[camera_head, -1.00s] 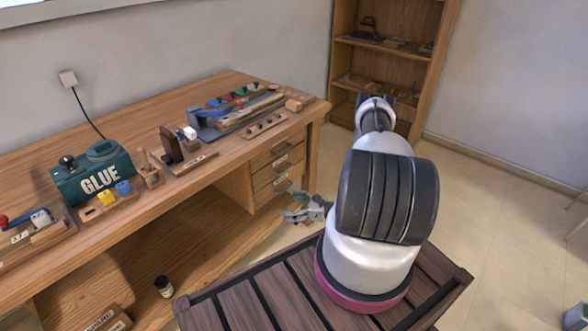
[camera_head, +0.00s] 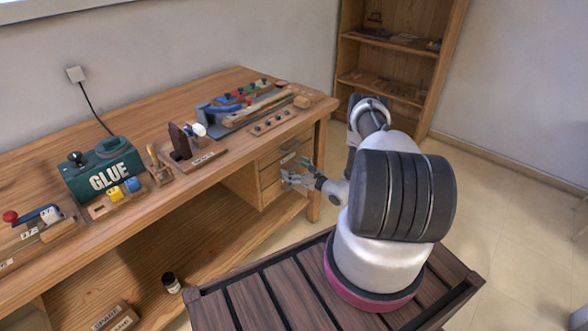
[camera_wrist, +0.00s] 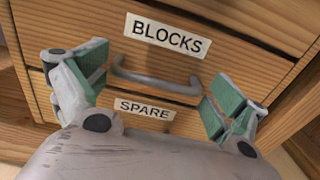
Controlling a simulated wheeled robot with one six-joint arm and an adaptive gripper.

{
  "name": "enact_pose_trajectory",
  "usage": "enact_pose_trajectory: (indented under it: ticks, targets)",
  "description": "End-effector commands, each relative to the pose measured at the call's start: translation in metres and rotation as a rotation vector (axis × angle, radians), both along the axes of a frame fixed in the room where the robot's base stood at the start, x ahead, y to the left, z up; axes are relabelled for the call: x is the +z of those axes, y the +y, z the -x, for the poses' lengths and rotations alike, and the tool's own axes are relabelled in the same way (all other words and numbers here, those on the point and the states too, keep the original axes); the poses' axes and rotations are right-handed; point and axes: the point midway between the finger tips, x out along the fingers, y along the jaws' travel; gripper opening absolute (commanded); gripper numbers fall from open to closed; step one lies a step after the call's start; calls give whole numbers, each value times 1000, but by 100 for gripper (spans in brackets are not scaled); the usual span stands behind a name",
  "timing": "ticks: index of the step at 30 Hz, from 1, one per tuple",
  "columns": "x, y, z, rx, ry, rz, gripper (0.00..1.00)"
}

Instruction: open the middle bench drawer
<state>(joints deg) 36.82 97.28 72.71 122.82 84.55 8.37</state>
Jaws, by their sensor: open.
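The bench drawers show as a stack of wooden fronts (camera_head: 270,175) under the right end of the bench. In the wrist view a drawer front labelled BLOCKS (camera_wrist: 275,72) fills the upper middle; it looks like the middle one. Its grey bar handle (camera_wrist: 155,82) lies below the label. A drawer labelled SPARE (camera_wrist: 143,108) is beneath it. Both fronts look closed. My gripper (camera_wrist: 160,72) is open and empty, its green-padded fingers to the left and right of the handle, with a gap on each side. In the head view my gripper (camera_head: 293,180) is at the drawer fronts.
The wooden bench top (camera_head: 130,210) holds a green glue box (camera_head: 105,175), small blocks and tool trays. A lower shelf (camera_head: 190,235) carries a dark jar (camera_head: 171,283) and a box (camera_head: 115,317). A bookcase (camera_head: 400,62) stands behind; floor on the right is clear.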

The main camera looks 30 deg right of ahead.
Motion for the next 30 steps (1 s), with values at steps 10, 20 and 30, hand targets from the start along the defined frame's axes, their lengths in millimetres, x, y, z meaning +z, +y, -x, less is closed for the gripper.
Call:
enact_pose_trajectory:
  ticks: [10, 20, 30]
  targets:
    - [0, 0, 0, 0, 0, 0, 73]
    - [0, -1, 1, -1, 1, 0, 33]
    - [-1, -16, 38, -7, 3, -1, 32]
